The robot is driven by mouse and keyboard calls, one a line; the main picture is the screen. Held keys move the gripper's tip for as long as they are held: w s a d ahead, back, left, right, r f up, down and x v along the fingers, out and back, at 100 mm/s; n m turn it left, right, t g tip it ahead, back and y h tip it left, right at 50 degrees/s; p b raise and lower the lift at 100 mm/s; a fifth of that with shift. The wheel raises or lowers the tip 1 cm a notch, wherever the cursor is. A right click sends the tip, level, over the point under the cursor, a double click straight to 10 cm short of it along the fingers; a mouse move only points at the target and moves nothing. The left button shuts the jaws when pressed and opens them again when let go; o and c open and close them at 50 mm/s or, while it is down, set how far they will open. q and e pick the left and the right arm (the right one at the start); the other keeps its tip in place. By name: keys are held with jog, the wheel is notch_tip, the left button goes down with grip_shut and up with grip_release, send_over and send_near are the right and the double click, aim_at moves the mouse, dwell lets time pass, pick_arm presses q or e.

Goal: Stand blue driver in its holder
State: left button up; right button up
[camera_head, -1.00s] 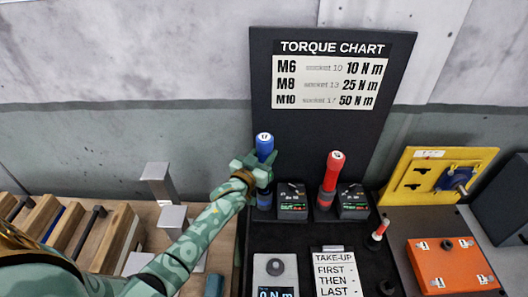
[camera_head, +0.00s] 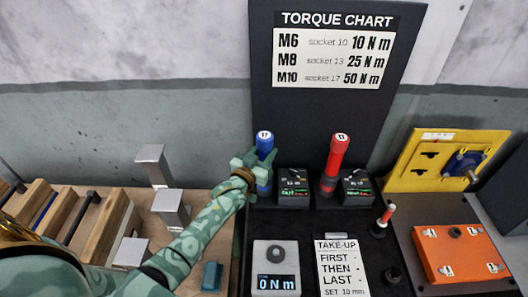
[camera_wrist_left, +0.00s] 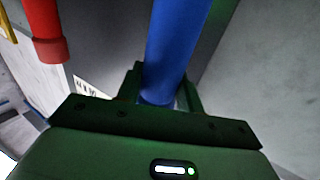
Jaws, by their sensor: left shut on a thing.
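The blue driver (camera_head: 265,143) stands upright at the left of the dark tool board, its white-marked cap up. My left gripper (camera_head: 256,170) reaches in from the left and is shut on its shaft below the cap. In the left wrist view the blue driver (camera_wrist_left: 176,45) rises between the fingers of my left gripper (camera_wrist_left: 160,98). The driver's lower end is in the dark spot left of the left small display; whether it is fully seated in a holder, I cannot tell. My right gripper is not in view.
A red driver (camera_head: 335,155) stands upright to the right, between two small display units (camera_head: 294,185) (camera_head: 357,185). A torque chart panel (camera_head: 330,110) rises behind. A meter (camera_head: 276,268) and a take-up card (camera_head: 341,270) lie in front. A yellow fixture (camera_head: 410,172) and orange box (camera_head: 455,255) are at right.

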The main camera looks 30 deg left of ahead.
pick_arm(q)
jog(key=shift+f, duration=0.1)
dwell(0.5)
jog(key=o, duration=1.2)
jog(key=shift+f, duration=0.2)
jog(key=s, duration=0.8)
jog(key=s+p, duration=0.1)
jog(key=s, duration=0.7)
jog(key=shift+s+a+r, duration=0.15)
jog(key=shift+s+a, duration=0.05)
